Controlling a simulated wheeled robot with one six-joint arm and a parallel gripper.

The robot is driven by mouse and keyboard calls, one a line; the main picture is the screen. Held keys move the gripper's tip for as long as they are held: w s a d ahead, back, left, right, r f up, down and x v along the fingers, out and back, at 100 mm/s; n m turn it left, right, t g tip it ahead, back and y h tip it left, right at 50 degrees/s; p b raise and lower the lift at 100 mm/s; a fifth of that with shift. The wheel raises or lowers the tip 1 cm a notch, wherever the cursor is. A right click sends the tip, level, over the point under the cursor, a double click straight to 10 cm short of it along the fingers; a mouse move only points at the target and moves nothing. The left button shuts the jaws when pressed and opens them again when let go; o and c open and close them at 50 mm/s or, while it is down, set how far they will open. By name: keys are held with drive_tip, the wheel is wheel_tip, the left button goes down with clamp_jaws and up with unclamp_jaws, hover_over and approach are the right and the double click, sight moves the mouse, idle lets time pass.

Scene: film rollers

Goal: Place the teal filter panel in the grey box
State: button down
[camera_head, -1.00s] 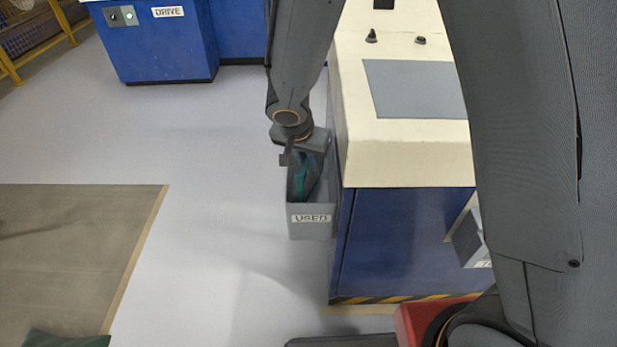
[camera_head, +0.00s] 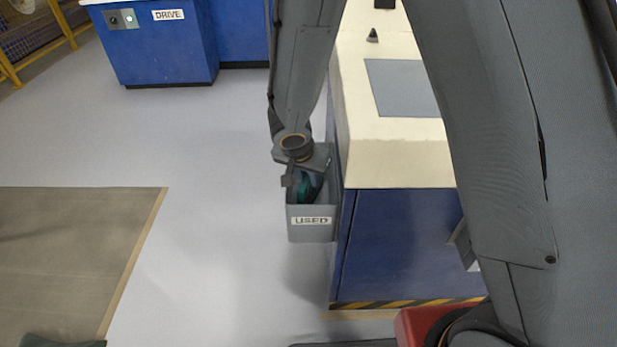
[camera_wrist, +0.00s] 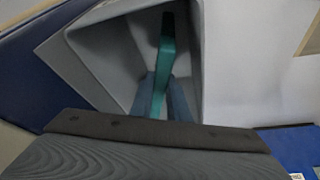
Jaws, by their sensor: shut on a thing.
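The teal filter panel (camera_head: 305,188) shows inside the box's opening, mostly hidden by my gripper and the walls. My gripper (camera_head: 298,182) points down at the box's mouth. In the wrist view, the teal panel (camera_wrist: 166,62) stands on edge inside the grey box (camera_wrist: 97,50). My gripper's two fingers (camera_wrist: 163,98) are at its near end, shut on it. Whether the panel touches the box's bottom cannot be seen.
The blue and cream machine (camera_head: 400,235) stands directly right of the box. A blue DRIVE cabinet (camera_head: 165,45) is at the back. The pale floor left of the box is clear, with a brown mat (camera_head: 70,250) further left.

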drive_tip(key=shift+f+b, duration=0.5)
drive_tip(key=shift+b, duration=0.35)
drive_tip(key=c, duration=1.7)
unclamp_jaws()
drive_tip(key=shift+r+p, duration=0.25)
drive_tip(key=shift+p, duration=0.1)
drive_tip(key=shift+s+r+p, duration=0.1)
drive_tip(key=shift+r+p, duration=0.55)
drive_tip(key=shift+p, duration=0.5)
drive_tip(key=p+v, duration=0.1)
drive_tip(key=v, duration=1)
drive_tip(key=shift+s+r, duration=0.1)
drive_tip(key=shift+r, duration=0.15)
